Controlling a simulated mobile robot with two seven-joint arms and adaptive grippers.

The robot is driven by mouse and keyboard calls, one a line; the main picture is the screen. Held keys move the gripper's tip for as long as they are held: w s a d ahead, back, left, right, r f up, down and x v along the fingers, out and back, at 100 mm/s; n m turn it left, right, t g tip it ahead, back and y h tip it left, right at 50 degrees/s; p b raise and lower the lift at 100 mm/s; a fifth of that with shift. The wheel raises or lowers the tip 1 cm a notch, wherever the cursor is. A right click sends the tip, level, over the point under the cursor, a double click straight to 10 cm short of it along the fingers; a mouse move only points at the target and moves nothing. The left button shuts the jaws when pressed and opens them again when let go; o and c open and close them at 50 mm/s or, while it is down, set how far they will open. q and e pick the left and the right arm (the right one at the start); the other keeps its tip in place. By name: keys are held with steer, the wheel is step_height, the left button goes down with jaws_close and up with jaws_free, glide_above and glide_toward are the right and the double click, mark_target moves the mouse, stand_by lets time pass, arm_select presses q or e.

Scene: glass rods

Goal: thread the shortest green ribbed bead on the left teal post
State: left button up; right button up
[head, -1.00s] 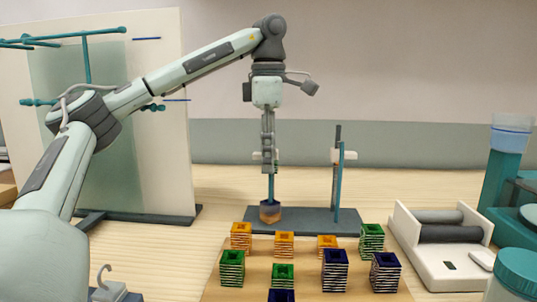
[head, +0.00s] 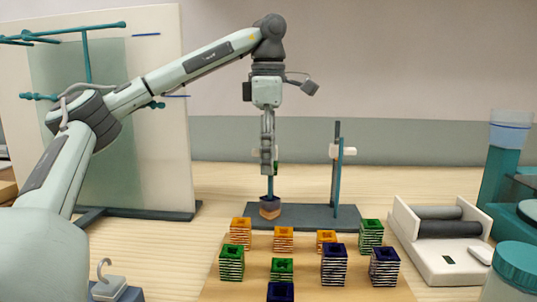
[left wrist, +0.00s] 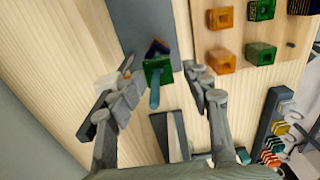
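The left teal post (head: 270,187) stands on a dark grey base. A blue-topped orange piece (head: 269,209) sits around its foot. A green bead (head: 276,168) shows high on the post between my left gripper's fingers. In the left wrist view the green bead (left wrist: 157,74) surrounds the post, whose teal tip sticks out through it. My left gripper (head: 268,165) points straight down over the post. In the left wrist view its fingers (left wrist: 163,82) stand apart, with a visible gap on each side of the bead. The fingers hide part of the bead in the head view.
The right teal post (head: 336,180) carries a white clip. A wooden board (head: 222,292) in front holds several orange, green and blue ribbed beads. A white tray with rollers (head: 443,268) is at right. A pale panel (head: 150,190) stands behind my left arm.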

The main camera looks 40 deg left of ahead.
arm_select(q)
steer(key=shift+a+f, duration=0.1)
step_height(320, 180, up, 8)
stand_by(0.8)
